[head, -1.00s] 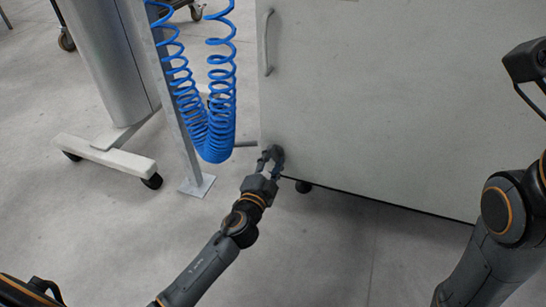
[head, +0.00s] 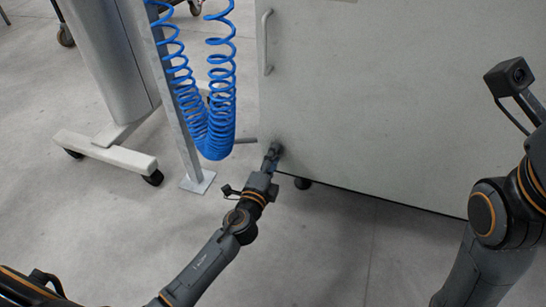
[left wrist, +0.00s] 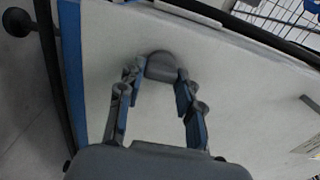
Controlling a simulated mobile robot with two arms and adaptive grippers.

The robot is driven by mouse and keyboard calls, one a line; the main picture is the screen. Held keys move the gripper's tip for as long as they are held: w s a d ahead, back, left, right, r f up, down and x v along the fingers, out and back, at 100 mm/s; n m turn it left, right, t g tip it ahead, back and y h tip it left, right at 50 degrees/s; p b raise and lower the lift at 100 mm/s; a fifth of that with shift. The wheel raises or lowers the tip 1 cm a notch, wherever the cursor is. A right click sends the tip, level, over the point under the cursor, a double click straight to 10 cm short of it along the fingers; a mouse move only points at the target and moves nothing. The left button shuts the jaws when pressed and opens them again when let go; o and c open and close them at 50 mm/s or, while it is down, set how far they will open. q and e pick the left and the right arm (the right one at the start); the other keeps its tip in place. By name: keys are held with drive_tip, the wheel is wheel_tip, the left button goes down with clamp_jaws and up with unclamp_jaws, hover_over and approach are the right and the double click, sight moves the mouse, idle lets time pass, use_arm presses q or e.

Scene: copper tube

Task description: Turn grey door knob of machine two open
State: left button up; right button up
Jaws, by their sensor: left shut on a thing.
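The grey door knob (left wrist: 161,66) is a dark rounded piece on the pale machine door (head: 400,100), near the door's lower left corner. In the head view, my left gripper (head: 271,157) is at the knob and mostly hides it. In the left wrist view, the two fingers of my left gripper (left wrist: 159,77) stand on either side of the knob and are shut on it. The wrist is rolled, so the head view shows the fingers nearly edge-on. My right arm shows at the right edge of the head view, but its gripper is out of the picture.
A coiled blue hose (head: 215,110) hangs by a grey metal post (head: 180,110), left of the door. A curved handle (head: 267,42) is higher on the door. A white wheeled foot (head: 105,150) stands at left. The floor in front is clear.

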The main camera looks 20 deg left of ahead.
idle(0.4)
use_arm(q)
drive_tip(key=o, duration=1)
drive_tip(key=shift+d, duration=0.1)
drive_tip(key=shift+o, duration=0.7)
drive_tip(key=s, duration=1.2)
drive_tip(key=shift+a, duration=0.25)
